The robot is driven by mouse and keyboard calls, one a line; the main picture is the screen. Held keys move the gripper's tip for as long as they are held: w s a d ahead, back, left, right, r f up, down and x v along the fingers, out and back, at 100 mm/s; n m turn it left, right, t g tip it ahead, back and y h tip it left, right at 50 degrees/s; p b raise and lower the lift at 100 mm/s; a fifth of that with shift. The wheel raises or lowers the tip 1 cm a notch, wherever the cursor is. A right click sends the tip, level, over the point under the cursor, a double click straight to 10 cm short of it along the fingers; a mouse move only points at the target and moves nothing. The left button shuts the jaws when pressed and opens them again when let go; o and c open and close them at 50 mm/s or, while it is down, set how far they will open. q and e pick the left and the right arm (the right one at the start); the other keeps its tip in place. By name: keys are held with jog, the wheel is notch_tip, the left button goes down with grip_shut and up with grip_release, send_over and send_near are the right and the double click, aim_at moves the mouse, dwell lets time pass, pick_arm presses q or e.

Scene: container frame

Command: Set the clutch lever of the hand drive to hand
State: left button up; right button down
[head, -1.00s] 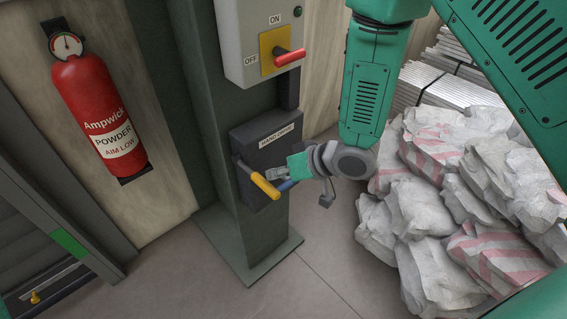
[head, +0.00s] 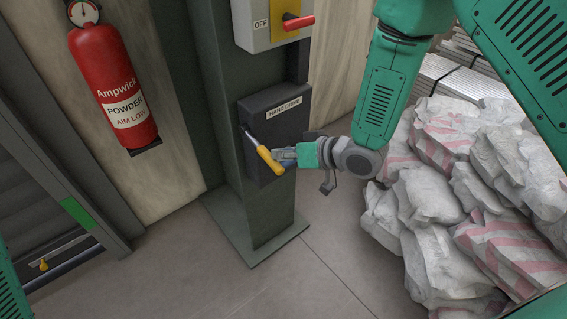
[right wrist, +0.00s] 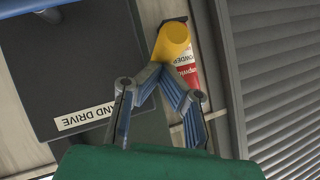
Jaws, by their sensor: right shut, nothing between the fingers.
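The dark hand drive box (head: 258,108), labelled HAND DRIVE, is on the grey-green post. It also shows at the left of the right wrist view (right wrist: 75,65). A yellow crank handle (head: 269,160) sticks out in front of it; its round yellow end shows in the right wrist view (right wrist: 174,42). A blue bar (right wrist: 25,22) crosses the box's edge there and looks like the clutch lever; it is hidden in the head view. My right gripper (head: 281,155) is shut and empty beside the yellow handle; its tips (right wrist: 157,70) meet. Contact with the handle is unclear. My left gripper is out of view.
A switch box with a red lever (head: 298,22) is above the hand drive. A red extinguisher (head: 112,85) hangs on the left wall. White sacks (head: 440,190) fill the right floor. The floor (head: 310,280) before the post is clear.

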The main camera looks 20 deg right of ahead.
notch_tip(320, 180, down, 9)
jog(key=w+n+t+y+b, duration=0.1)
jog(key=t+b, duration=0.4)
jog(key=b, duration=0.6)
jog(key=shift+w+a+r+n+y, duration=0.15)
jog(key=shift+w+a+n+y, duration=0.25)
jog(key=shift+w+y, duration=0.65)
jog(key=shift+s, duration=0.15)
